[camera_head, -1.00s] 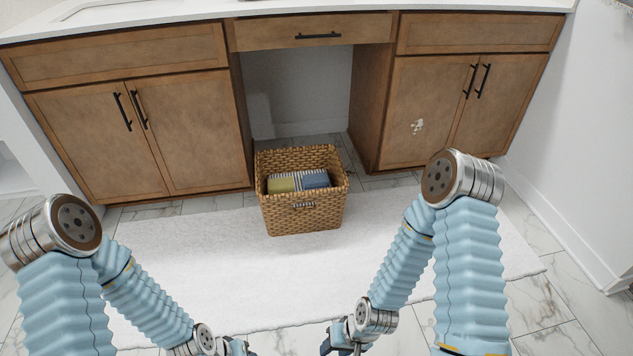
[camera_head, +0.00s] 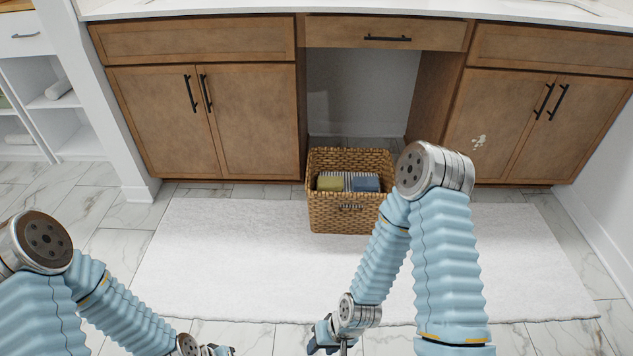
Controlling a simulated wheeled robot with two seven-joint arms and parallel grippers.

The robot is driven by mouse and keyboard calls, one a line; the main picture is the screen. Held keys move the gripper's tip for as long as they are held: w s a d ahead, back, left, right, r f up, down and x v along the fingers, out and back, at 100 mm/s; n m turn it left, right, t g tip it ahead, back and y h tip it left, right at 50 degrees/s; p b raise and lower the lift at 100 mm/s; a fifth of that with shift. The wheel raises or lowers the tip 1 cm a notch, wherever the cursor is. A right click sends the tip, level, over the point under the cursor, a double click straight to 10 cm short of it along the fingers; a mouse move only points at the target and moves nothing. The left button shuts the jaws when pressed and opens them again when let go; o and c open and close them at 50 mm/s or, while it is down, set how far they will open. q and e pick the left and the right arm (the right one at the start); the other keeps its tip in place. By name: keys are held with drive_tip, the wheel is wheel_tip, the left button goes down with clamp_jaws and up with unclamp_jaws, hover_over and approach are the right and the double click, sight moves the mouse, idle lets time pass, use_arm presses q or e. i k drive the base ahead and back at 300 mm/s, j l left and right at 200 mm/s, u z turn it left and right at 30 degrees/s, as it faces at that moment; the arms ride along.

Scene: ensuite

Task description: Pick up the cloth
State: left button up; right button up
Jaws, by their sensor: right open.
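A woven wicker basket (camera_head: 350,215) stands on the white rug in front of the cabinet's open knee space. Folded cloths lie inside it: a yellow-green one (camera_head: 330,183) at the left, a striped one (camera_head: 348,178) in the middle and a blue one (camera_head: 366,184) at the right. Their lower parts are hidden by the basket wall. My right gripper (camera_head: 326,342) is at the bottom edge, open, nearer to me than the basket and apart from it. My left gripper (camera_head: 218,350) barely shows at the bottom edge, so its jaws cannot be read.
The white rug (camera_head: 230,250) lies on marble tile with free room left of the basket. Brown cabinets (camera_head: 205,120) stand behind, with a small pale patch on the right door. White shelves (camera_head: 65,115) with rolled towels are at the far left. My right arm stands close by the basket's right side in the picture.

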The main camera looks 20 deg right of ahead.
sight(359, 184)
drive_tip(key=i+l+u, duration=0.1)
drive_tip(key=l+u, duration=0.6)
drive_tip(key=u, duration=0.15)
drive_tip(key=l+u, duration=0.45)
drive_tip(key=k+l+u, duration=0.1)
drive_tip(key=l+u, duration=0.2)
drive_tip(key=u, duration=0.15)
drive_tip(key=k+l+u, duration=0.1)
drive_tip(key=l, duration=0.35)
drive_tip(key=k+l+u, duration=0.1)
drive_tip(key=k+l, duration=0.15)
drive_tip(key=l, duration=0.2)
drive_tip(key=k+l, duration=0.2)
drive_tip(key=l, duration=0.25)
drive_tip(key=k+l+u, duration=0.15)
drive_tip(key=l, duration=0.3)
drive_tip(key=k+l+u, duration=0.1)
drive_tip(key=k+l, duration=0.2)
drive_tip(key=k+l+u, duration=0.1)
drive_tip(key=l, duration=0.4)
drive_tip(key=k+l, duration=0.25)
drive_tip(key=l, duration=0.15)
drive_tip(key=i, duration=0.35)
